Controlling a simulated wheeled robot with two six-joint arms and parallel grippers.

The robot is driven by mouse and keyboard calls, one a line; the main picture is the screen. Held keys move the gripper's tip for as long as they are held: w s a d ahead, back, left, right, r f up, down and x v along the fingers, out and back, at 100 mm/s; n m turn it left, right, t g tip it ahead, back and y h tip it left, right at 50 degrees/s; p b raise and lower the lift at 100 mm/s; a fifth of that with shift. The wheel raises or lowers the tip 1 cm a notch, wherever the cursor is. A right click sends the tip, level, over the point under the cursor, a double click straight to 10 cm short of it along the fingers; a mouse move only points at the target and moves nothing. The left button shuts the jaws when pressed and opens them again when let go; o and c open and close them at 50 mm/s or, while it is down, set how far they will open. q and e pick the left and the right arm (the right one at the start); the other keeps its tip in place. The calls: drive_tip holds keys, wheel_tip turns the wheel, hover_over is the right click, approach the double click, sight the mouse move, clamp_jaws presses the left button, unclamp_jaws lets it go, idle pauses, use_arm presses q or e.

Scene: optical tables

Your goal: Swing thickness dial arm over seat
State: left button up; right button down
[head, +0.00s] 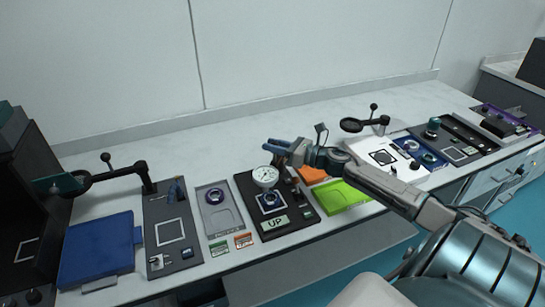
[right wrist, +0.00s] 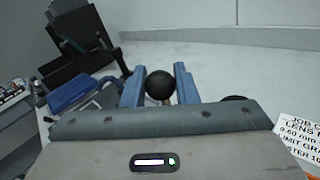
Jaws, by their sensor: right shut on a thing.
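The thickness dial (head: 265,176) is a round white-faced gauge on a black station plate (head: 300,213) in the middle of the bench. Below it in the head view is the seat (head: 270,200), a blue-rimmed ring on a white square; the dial covers its upper side. An "UP" label is in front of the seat. My right gripper (head: 276,152) is at the dial's top, coming from the right. In the right wrist view it is shut on a black ball knob (right wrist: 160,86) between its blue fingers. The dial arm itself is mostly hidden by the gripper. My left gripper is not in view.
Left of the station are a grey tray (head: 225,222), another plate with a black swing arm (head: 120,173), and a blue tray (head: 97,250). Right are a green tray (head: 345,197), an orange tray (head: 312,175) and a magnifier (head: 352,125). The bench behind is clear.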

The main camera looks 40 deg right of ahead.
drive_tip(key=shift+s+d+f+y+b, duration=0.15)
drive_tip(key=shift+f+y+b, duration=0.15)
drive_tip(key=shift+b, duration=0.1)
drive_tip(key=shift+s+d+r+n+g+y+b, duration=0.1)
drive_tip(key=shift+s+r+n+g+y+b, duration=0.1)
drive_tip(key=shift+n+g+y+b, duration=0.4)
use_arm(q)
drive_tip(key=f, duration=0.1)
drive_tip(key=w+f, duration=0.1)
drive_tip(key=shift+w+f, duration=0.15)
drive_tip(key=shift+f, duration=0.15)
use_arm(e)
drive_tip(key=c, duration=1.3)
unclamp_jaws()
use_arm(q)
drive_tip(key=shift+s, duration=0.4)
use_arm(e)
drive_tip(key=shift+o, duration=0.7)
drive_tip(key=shift+s+r, duration=0.1)
